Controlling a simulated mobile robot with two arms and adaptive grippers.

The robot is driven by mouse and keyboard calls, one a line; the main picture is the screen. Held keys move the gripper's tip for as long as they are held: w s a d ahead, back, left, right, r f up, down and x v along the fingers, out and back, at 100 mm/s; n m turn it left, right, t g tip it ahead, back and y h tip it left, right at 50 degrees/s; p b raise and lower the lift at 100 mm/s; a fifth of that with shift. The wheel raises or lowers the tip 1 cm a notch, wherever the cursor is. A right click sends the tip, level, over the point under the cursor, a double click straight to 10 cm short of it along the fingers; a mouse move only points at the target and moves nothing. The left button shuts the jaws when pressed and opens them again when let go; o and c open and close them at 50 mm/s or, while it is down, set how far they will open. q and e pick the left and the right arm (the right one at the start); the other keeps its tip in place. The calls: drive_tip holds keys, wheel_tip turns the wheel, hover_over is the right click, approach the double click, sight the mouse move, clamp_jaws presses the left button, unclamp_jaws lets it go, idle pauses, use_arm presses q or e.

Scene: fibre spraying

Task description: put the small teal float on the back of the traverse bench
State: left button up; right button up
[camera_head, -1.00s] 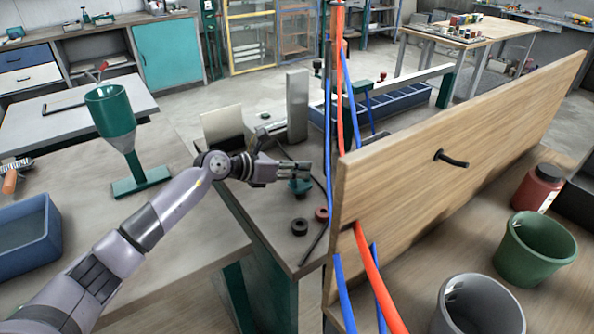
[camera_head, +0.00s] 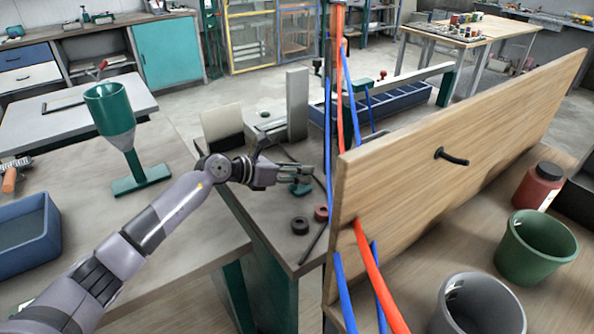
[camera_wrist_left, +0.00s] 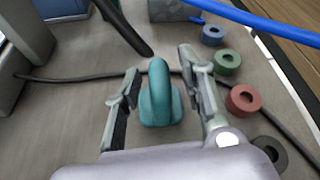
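The small teal float (camera_head: 303,188) lies on the narrow dark-topped bench (camera_head: 263,216) in the middle, which I take to be the traverse bench. In the left wrist view the float (camera_wrist_left: 160,100) has a rounded loop-like top and a wider base. My left gripper (camera_head: 306,174) is low over the bench at the float. In the left wrist view the left gripper (camera_wrist_left: 160,92) is open, with one finger on each side of the float and a gap on both sides. My right gripper is not in view.
Red (camera_wrist_left: 242,100), green (camera_wrist_left: 227,62), blue (camera_wrist_left: 212,35) and black (camera_wrist_left: 268,150) rings lie right of the float. A dark cable (camera_wrist_left: 70,78) runs across the bench. A grey post (camera_head: 297,105) stands farther back. A tall wooden board (camera_head: 440,180) with hoses blocks the right.

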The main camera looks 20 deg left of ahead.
use_arm(q)
drive_tip(key=shift+r, duration=0.2)
drive_tip(key=b+v, duration=0.1)
drive_tip(key=v, duration=1.1)
drive_tip(key=shift+b, duration=0.35)
